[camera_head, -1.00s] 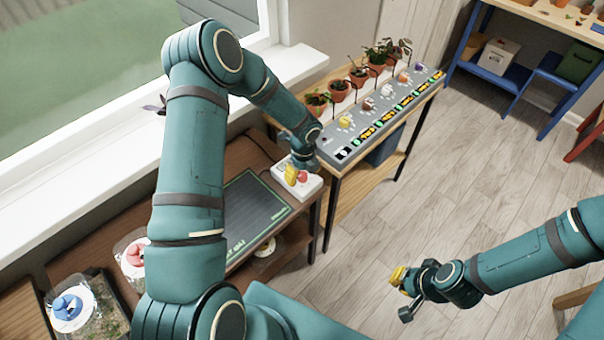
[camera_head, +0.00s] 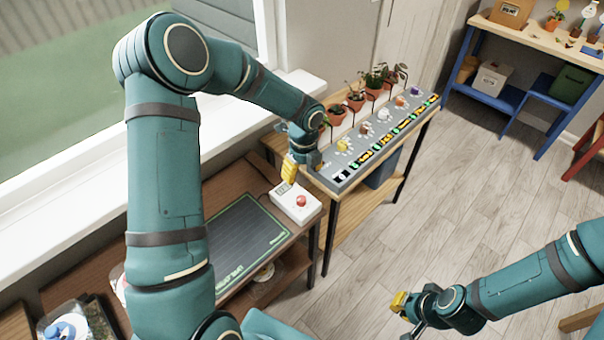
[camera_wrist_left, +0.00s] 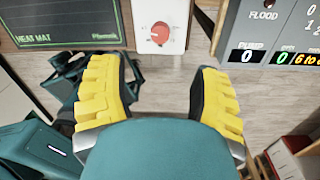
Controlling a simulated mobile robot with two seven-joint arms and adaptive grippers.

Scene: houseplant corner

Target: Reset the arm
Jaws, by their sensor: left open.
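My left gripper (camera_head: 290,170) is above the back edge of a small white box with a red knob (camera_head: 300,201). In the left wrist view my left gripper (camera_wrist_left: 163,98) has its two yellow-padded fingers wide apart, with nothing between them. The white box (camera_wrist_left: 157,43) shows there beyond the fingers, apart from them. My left arm is bent high over the left bench. My right gripper (camera_head: 405,316) hangs over the floor at the lower right, with its fingers apart and nothing seen in them.
The dark heat mat (camera_head: 235,240) lies on the brown bench beside the box. A long grey control panel (camera_head: 385,140) with potted plants (camera_head: 357,102) behind it stands close to the left gripper. A blue-framed shelf (camera_head: 535,90) is at the upper right. The middle floor is clear.

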